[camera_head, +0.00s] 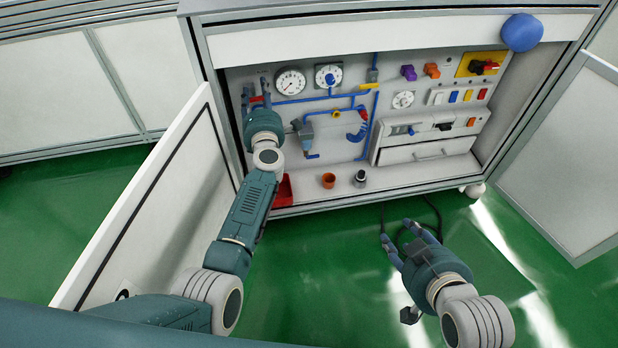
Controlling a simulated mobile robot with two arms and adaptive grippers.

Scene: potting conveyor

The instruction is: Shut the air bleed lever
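I cannot tell for certain which part is the air bleed lever. A small red part (256,103), perhaps its handle, shows at the left end of the blue piping, partly hidden by my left gripper. My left gripper (257,90) is raised in front of the panel's left side, its fingers apart around the red part's place in the picture; contact cannot be made out. My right gripper (398,238) is open and empty, low in front of the cabinet.
Two gauges (290,82) sit above the pipes. Switches and knobs (408,73) fill the panel's right side, above a drawer (428,152). Open doors (160,200) flank the cabinet.

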